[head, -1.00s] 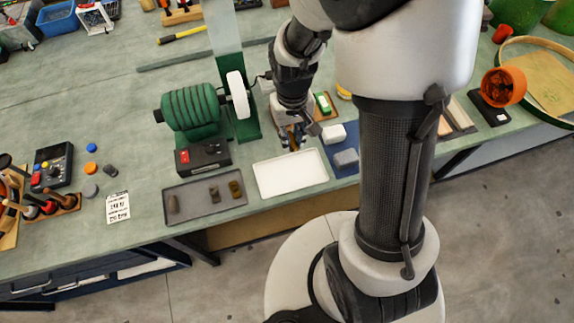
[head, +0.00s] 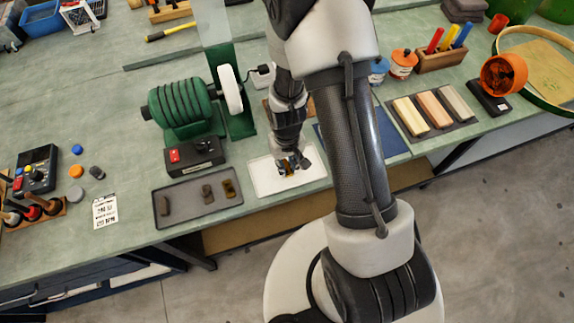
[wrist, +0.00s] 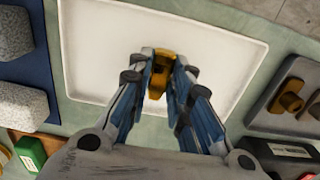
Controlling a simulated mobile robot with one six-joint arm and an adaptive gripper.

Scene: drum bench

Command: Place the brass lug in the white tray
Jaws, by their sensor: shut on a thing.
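The brass lug (wrist: 160,74) is a small golden piece held between the fingertips of my gripper (wrist: 162,84) in the wrist view. My gripper is shut on it. The white tray (wrist: 105,40) lies behind and around the lug in that view, shallow and otherwise empty. In the head view my gripper (head: 288,167) is over the white tray (head: 265,180), with a bit of the lug's gold showing between the fingers. I cannot tell whether the lug touches the tray floor.
A dark tray (head: 172,209) with several small brownish parts lies left of the white tray; its edge also shows in the wrist view (wrist: 262,118). A blue mat (wrist: 38,60) with grey blocks lies on the other side. A green grinder (head: 185,110) stands behind.

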